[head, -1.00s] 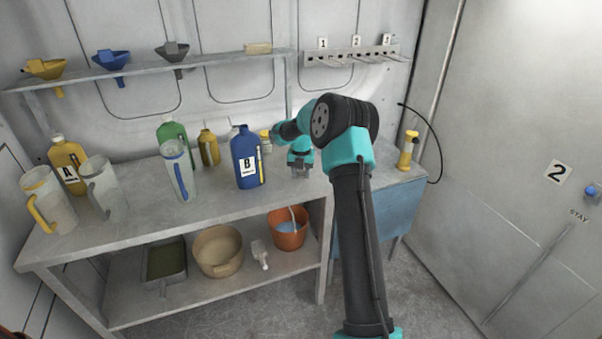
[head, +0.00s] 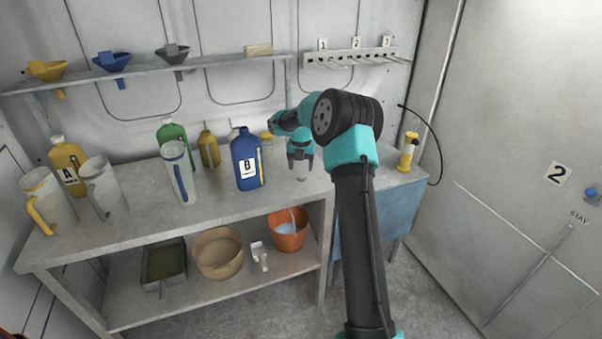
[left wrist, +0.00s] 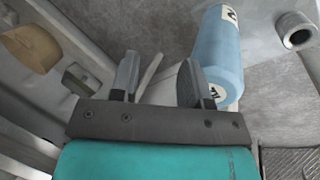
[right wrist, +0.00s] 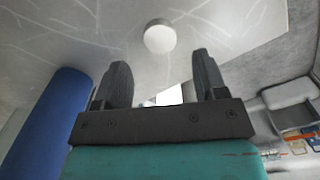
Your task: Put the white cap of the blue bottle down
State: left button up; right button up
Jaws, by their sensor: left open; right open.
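The blue bottle labelled B (head: 247,150) stands upright on the bench; its blue side also shows in the right wrist view (right wrist: 48,125). The white cap (right wrist: 159,36) lies on the bench top to the right of the bottle. It shows small and pale under the gripper in the head view (head: 301,178). My right gripper (head: 300,168) is open and empty just above the cap, not touching it. In the right wrist view the cap sits beyond the gap between the two fingers (right wrist: 161,70). My left gripper (left wrist: 160,70) is open and empty, away from the bench items.
A yellow bottle A (head: 68,165), a green bottle (head: 172,133) and clear jugs (head: 180,175) stand along the bench (head: 215,205). A small yellow-lidded jar (head: 266,141) is behind the right gripper. An orange bucket (head: 289,238) is on the lower shelf.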

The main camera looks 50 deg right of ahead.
aim_at(301, 176)
notch_tip(301, 176, up, 8)
jog(key=shift+a+f, duration=0.1)
jog(key=shift+f, duration=0.05)
dwell(0.7)
